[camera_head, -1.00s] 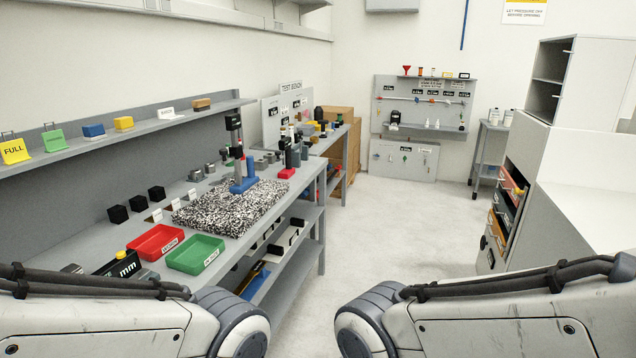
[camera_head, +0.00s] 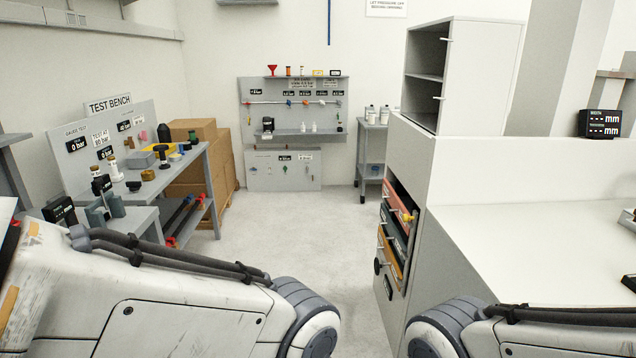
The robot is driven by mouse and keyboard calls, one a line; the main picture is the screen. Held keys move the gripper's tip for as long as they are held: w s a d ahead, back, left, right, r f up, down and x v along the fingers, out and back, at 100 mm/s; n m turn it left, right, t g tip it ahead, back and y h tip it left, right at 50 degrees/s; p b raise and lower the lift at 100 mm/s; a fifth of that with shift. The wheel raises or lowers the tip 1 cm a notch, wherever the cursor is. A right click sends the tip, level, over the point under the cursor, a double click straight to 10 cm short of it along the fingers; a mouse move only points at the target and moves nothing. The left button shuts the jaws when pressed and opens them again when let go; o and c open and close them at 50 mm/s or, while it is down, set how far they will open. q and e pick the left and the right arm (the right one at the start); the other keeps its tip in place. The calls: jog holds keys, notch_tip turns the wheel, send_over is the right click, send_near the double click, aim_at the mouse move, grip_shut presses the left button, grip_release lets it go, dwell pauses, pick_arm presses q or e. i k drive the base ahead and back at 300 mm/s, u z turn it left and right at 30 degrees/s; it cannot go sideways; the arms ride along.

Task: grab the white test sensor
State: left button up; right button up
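I cannot single out the white test sensor for certain. A small white upright piece (camera_head: 114,168) stands at the front of the test bench on the left, below a gauge panel. Small white bottle-like pieces (camera_head: 308,127) stand on the ledge of the grey wall board at the back. They are too small to identify. Only my arm links show, at the lower left and lower right. Both of my grippers are outside the view.
The test bench (camera_head: 196,160) runs along the left with cardboard boxes (camera_head: 222,160) behind it. A grey cart (camera_head: 371,150) stands at the back. A white counter (camera_head: 530,250) with coloured drawers (camera_head: 396,222) takes up the right. Clear floor (camera_head: 335,235) lies between.

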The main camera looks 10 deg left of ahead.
aim_at(113, 162)
jog(key=u, duration=0.35)
jog(key=i, duration=1.8)
jog(key=u, duration=1.15)
jog(key=i, duration=0.65)
jog(key=u, duration=0.4)
